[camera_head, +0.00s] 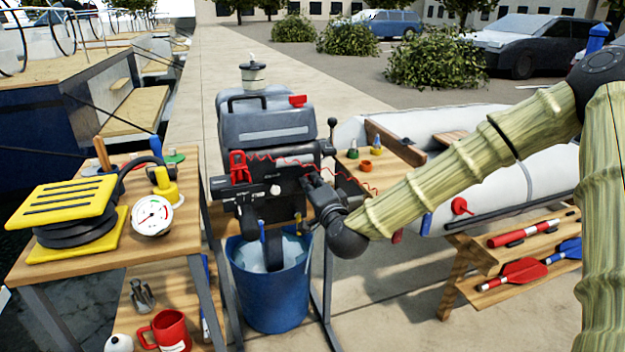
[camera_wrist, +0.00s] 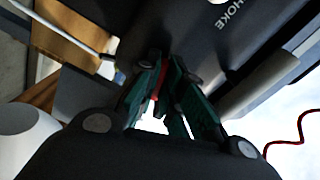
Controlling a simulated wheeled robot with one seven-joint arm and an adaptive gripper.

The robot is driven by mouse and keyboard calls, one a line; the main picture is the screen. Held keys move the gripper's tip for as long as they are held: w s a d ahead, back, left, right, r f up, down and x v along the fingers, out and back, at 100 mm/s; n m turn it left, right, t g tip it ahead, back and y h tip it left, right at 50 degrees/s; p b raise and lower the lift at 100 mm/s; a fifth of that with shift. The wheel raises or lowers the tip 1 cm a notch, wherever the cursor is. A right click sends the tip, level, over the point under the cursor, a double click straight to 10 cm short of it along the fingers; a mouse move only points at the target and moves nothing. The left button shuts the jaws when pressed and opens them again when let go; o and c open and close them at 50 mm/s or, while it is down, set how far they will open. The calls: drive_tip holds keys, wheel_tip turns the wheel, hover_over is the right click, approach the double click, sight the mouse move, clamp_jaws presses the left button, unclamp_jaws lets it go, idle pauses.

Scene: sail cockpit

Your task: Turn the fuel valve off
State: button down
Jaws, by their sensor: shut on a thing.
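The outboard motor (camera_head: 265,125) stands clamped above a blue bucket (camera_head: 270,285), its lower leg in the bucket. My gripper (camera_head: 310,178) reaches the right side of the motor's front from the right. In the wrist view my gripper (camera_wrist: 168,68) has its green-sided fingers closed together under a dark panel lettered CHOKE (camera_wrist: 228,15). A small red part (camera_wrist: 157,84) shows between the fingers, and they are shut on it. It looks like the fuel valve's lever, but most of it is hidden by the fingers, so its angle cannot be told.
A red clip (camera_head: 239,167) with a curly red cord (camera_head: 345,175) hangs at the motor's front, and the cord runs right near my gripper. A bench with a yellow foot pump (camera_head: 75,205) and a gauge (camera_head: 152,215) stands left. A grey inflatable boat (camera_head: 480,130) lies behind my arm.

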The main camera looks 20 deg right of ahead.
drive_tip(key=n+p, duration=0.1)
drive_tip(key=n, duration=0.1)
drive_tip(key=n+p, duration=0.1)
drive_tip(key=shift+r+n, duration=0.2)
drive_tip(key=shift+n, duration=0.2)
drive_tip(key=n+p, duration=0.1)
drive_tip(key=n, duration=0.2)
drive_tip(key=shift+n+p, duration=0.3)
drive_tip(key=n+p, duration=0.1)
drive_tip(key=n, duration=0.2)
drive_tip(key=shift+f+n, duration=0.1)
drive_tip(key=shift+n, duration=0.2)
drive_tip(key=shift+f+n+p, duration=0.1)
drive_tip(key=shift+n+p, duration=0.35)
drive_tip(key=shift+n, duration=1.15)
drive_tip(key=c, duration=1.6)
unclamp_jaws()
drive_tip(key=shift+o, duration=0.2)
